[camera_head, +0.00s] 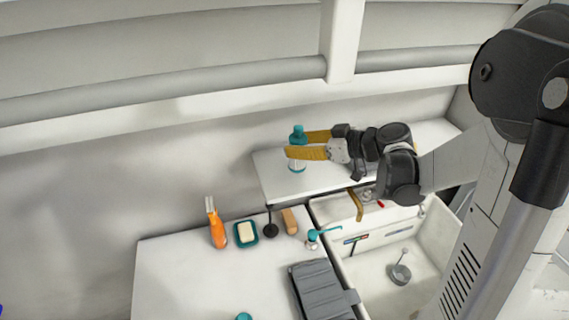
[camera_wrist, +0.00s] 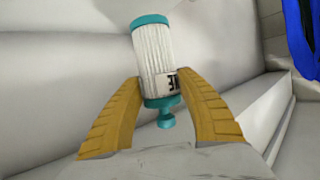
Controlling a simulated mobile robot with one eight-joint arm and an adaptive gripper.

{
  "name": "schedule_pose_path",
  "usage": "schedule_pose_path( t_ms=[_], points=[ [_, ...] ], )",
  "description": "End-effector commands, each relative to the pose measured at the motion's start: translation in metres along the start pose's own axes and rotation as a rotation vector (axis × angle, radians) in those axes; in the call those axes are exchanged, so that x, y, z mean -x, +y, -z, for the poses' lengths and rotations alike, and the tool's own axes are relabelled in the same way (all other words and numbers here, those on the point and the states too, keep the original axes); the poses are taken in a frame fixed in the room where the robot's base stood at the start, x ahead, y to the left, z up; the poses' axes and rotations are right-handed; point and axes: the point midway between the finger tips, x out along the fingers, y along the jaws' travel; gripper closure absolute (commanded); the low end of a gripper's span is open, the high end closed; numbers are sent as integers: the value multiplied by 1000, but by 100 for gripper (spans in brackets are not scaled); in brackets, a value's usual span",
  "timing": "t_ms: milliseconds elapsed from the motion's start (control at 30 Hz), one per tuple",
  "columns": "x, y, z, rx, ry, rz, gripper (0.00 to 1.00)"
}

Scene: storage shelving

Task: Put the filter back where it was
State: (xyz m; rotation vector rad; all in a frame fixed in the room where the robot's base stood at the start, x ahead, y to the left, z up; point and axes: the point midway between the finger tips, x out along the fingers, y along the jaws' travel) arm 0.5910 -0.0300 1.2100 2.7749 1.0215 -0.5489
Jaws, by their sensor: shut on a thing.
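The filter is a white pleated cylinder with teal caps and a small black label. In the head view the filter (camera_head: 298,131) is above or on the left part of the raised white shelf (camera_head: 272,172); I cannot tell whether its lower end touches. My gripper (camera_head: 297,146) is shut on it, and a yellow finger hides its middle. In the wrist view the filter (camera_wrist: 155,55) sits between the two yellow fingers of my gripper (camera_wrist: 158,80), slightly tilted, with a teal knob at its near end.
The lower counter (camera_head: 190,275) holds an orange bottle (camera_head: 217,228), a soap dish (camera_head: 245,233), a dark round tool (camera_head: 271,230), a tan block (camera_head: 290,221), a teal-and-white dispenser (camera_head: 312,239) and a grey rack (camera_head: 318,290). A white sink (camera_head: 375,262) is at right.

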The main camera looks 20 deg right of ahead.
Motion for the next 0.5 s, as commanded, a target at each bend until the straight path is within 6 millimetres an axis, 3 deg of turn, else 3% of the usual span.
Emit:
schedule_pose_path(
  t_ms=[133, 333, 500],
  points=[
    [-30, -8, -6, 1, -1, 2, 93],
    [-42, -10, -11, 0, -1, -1, 93],
    [-51, -10, -35, 0, -1, -1, 93]
  ],
)
